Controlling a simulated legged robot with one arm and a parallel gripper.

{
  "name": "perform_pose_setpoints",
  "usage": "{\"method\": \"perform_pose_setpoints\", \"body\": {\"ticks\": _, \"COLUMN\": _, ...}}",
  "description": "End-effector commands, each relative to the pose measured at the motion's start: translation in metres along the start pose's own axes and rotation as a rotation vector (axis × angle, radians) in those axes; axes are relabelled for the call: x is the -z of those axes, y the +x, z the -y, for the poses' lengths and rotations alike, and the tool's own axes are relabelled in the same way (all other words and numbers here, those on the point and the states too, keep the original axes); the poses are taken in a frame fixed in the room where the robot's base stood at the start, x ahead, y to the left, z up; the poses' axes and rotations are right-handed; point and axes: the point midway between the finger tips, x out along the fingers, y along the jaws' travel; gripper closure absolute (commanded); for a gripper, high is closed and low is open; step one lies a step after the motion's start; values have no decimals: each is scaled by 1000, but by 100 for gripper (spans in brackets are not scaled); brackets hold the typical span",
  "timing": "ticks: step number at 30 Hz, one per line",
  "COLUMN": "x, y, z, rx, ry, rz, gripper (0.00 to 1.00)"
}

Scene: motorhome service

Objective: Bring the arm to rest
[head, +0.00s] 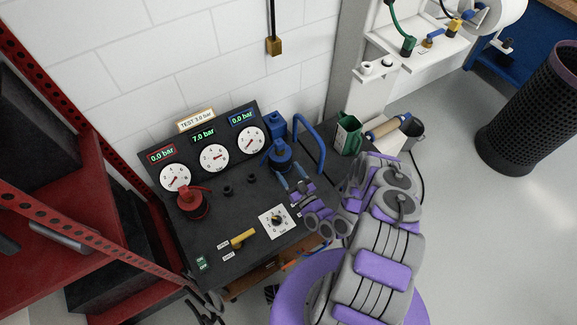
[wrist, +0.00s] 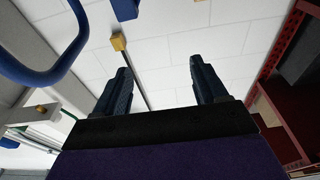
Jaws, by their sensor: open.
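My gripper (head: 292,182) is over the right part of a dark test bench (head: 225,240), near a blue fitting (head: 281,155) with a blue curved hose or handle. It looks empty. In the wrist view my gripper (wrist: 161,88) has its two dark blue fingers spread wide with only wall between and beyond them. My purple and grey arm reaches in from the lower right and hides part of the bench's right side.
The bench carries three dials, a red fitting (head: 190,203), a yellow lever (head: 243,238) and a white-plated knob (head: 277,221). A red rack (head: 90,190) stands close on the left. A dark perforated bin (head: 530,115) stands at right; grey floor is clear before it.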

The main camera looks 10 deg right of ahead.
Motion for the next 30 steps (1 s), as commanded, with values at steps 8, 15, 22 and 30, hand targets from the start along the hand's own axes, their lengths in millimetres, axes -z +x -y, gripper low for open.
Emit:
{"method": "perform_pose_setpoints", "body": {"ticks": 8, "x": 0, "y": 1, "z": 0, "rx": 2, "ry": -1, "rz": 2, "gripper": 28}}
{"method": "perform_pose_setpoints", "body": {"ticks": 15, "x": -5, "y": 20, "z": -16, "rx": 68, "ry": -70, "rz": 113, "gripper": 28}}
{"method": "perform_pose_setpoints", "body": {"ticks": 22, "x": -7, "y": 46, "z": -52, "rx": 142, "ry": -188, "rz": 345, "gripper": 28}}
{"method": "perform_pose_setpoints", "body": {"ticks": 30, "x": 13, "y": 64, "z": -96, "rx": 152, "ry": -300, "rz": 610, "gripper": 28}}
